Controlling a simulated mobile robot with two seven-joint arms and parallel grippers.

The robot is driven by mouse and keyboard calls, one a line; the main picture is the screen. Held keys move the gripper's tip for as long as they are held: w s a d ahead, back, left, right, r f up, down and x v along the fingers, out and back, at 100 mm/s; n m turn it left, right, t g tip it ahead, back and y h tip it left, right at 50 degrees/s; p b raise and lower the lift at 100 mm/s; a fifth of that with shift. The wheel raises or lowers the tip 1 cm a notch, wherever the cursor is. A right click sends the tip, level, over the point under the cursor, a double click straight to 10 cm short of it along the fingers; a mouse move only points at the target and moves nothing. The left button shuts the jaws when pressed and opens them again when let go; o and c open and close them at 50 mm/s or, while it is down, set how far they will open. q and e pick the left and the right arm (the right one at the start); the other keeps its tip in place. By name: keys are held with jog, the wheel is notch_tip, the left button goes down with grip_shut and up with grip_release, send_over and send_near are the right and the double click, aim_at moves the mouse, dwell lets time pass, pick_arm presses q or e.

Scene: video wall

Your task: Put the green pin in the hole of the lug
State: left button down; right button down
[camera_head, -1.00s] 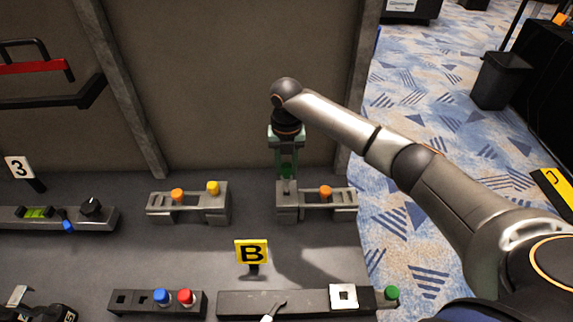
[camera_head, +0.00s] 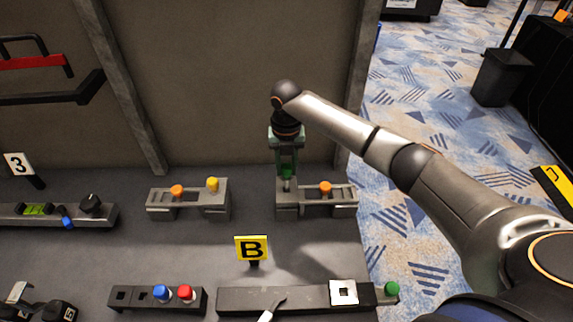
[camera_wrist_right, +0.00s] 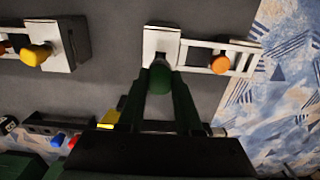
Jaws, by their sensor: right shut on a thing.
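The green pin (camera_head: 287,172) is between the fingers of my right gripper (camera_head: 287,167), which is shut on it. It hangs over the left end block of the grey right-hand bracket, which I take for the lug (camera_head: 287,206). In the right wrist view the pin (camera_wrist_right: 159,78) shows between the dark fingertips (camera_wrist_right: 160,72) at the near edge of the pale lug block (camera_wrist_right: 161,42). The hole is hidden, and I cannot tell whether the pin's tip is in it or above it.
An orange knob (camera_head: 325,188) stands on the same bracket, just right of the lug. A similar bracket (camera_head: 190,205) with orange and yellow knobs is to the left. A yellow B sign (camera_head: 251,250) stands in front. The back wall (camera_head: 230,80) rises close behind.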

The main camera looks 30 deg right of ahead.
aim_at(287, 178)
jog(key=shift+f, duration=0.4)
jog(key=shift+f+b, duration=0.5)
jog(key=shift+f, duration=0.65)
jog(key=shift+f, duration=0.3)
dwell(0.3)
jog(key=shift+f+b, duration=0.3)
jog(key=shift+f, duration=0.1)
jog(key=shift+f, duration=0.1)
jog(key=c, duration=0.5)
grip_release()
jog(key=shift+o, duration=0.3)
